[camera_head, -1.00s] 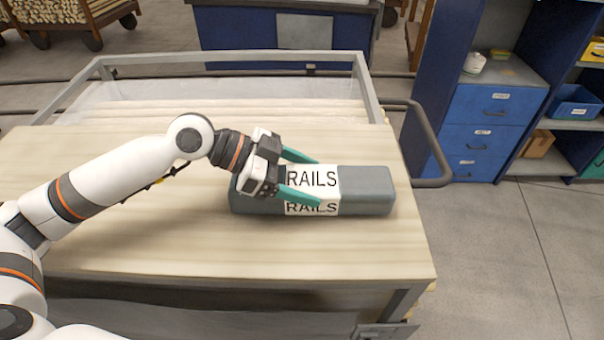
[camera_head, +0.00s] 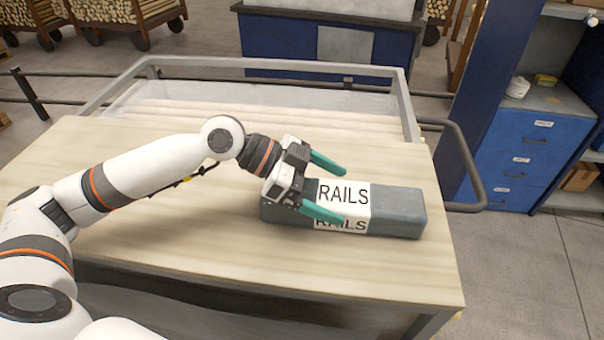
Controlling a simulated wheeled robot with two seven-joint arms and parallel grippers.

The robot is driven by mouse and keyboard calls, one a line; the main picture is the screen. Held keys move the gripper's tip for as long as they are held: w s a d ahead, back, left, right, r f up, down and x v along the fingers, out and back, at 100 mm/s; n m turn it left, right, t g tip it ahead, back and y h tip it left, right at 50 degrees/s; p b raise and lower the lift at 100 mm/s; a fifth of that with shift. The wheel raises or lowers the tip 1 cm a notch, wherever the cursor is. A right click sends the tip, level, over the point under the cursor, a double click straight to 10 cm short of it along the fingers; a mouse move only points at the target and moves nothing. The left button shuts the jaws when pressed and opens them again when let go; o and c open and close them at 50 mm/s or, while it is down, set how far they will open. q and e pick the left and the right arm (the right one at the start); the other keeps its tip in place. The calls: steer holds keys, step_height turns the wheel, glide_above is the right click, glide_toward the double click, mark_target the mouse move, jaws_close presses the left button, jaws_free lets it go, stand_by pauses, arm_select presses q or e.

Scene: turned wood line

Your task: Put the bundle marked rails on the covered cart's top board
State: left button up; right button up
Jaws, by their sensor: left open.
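The bundle marked RAILS (camera_head: 395,210) is a long dark grey block with a white band lettered "RAILS". It lies on the pale wooden top board (camera_head: 190,235) of the cart, towards the board's right side. My left gripper (camera_head: 334,191) has two green fingers, spread open. They reach over the bundle's left half, one by its far side and one across its near side. I cannot tell whether the fingers touch it. The gripper hides part of the bundle's left end. My right gripper is not in view.
The cart's grey metal frame (camera_head: 270,63) rises behind the board, and a push handle (camera_head: 470,165) juts out at the right. A blue drawer cabinet (camera_head: 530,145) stands beyond, to the right. Log carts (camera_head: 120,15) stand far back left. Open floor lies at the right.

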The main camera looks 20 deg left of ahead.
arm_select(q)
steer(key=b+v, duration=0.3)
steer(key=v, duration=0.6)
steer(key=shift+s+a+b, duration=0.15)
steer(key=shift+a+b, duration=0.15)
steer(key=shift+a, duration=0.05)
steer(key=shift+s+a+r, duration=0.15)
steer(key=shift+a+r, duration=0.2)
steer(key=shift+r, duration=0.1)
